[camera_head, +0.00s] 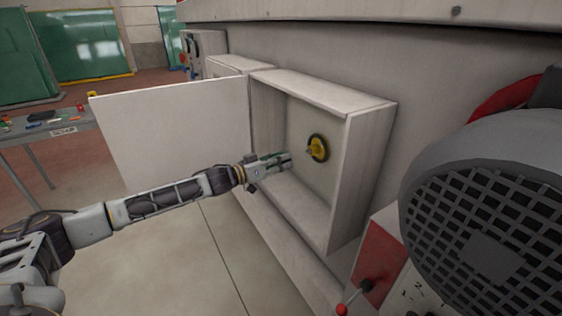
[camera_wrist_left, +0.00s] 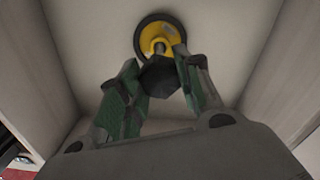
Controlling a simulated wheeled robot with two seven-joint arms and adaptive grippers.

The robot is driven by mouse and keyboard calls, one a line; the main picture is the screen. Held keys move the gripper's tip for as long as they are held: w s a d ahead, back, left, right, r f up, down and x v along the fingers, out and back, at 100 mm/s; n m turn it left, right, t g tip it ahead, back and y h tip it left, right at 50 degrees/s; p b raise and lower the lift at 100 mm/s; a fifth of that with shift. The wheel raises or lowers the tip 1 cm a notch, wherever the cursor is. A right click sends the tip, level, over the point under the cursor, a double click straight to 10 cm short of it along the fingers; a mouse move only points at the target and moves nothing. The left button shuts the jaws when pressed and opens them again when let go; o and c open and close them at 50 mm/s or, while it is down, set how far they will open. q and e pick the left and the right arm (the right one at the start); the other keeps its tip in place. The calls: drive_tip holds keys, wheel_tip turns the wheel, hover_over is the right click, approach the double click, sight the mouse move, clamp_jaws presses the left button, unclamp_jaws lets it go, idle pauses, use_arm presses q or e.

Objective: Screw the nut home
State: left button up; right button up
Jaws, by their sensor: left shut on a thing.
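A yellow disc with a black rim (camera_head: 318,148) is on the back wall of an open white box; it also shows in the left wrist view (camera_wrist_left: 157,30). A short stud (camera_wrist_left: 160,47) sticks out from its middle. My left gripper (camera_head: 288,159) reaches into the box, just left of the disc. In the left wrist view, my left gripper (camera_wrist_left: 158,82) is shut on a dark nut (camera_wrist_left: 160,75). The nut is in line with the stud's end and overlaps it; I cannot tell whether it is on the thread. My right gripper is out of view.
The white box (camera_head: 363,175) has its door (camera_head: 172,130) swung open to the left, behind my left arm. A large grey grille housing (camera_head: 490,215) and a red-knobbed lever (camera_head: 357,295) are at the right. A table (camera_head: 50,130) stands far left.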

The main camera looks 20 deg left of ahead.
sight(306, 152)
use_arm(q)
drive_tip(key=shift+w+d+r+p, duration=0.1)
drive_tip(key=shift+r+p, duration=0.1)
drive_tip(key=shift+p, duration=0.7)
drive_tip(key=shift+p+x, duration=1.75)
drive_tip(key=shift+x, duration=1.1)
drive_tip(key=shift+f, duration=0.15)
drive_tip(key=shift+p, duration=0.45)
drive_tip(key=shift+w+d, duration=0.4)
drive_tip(key=shift+w, duration=0.15)
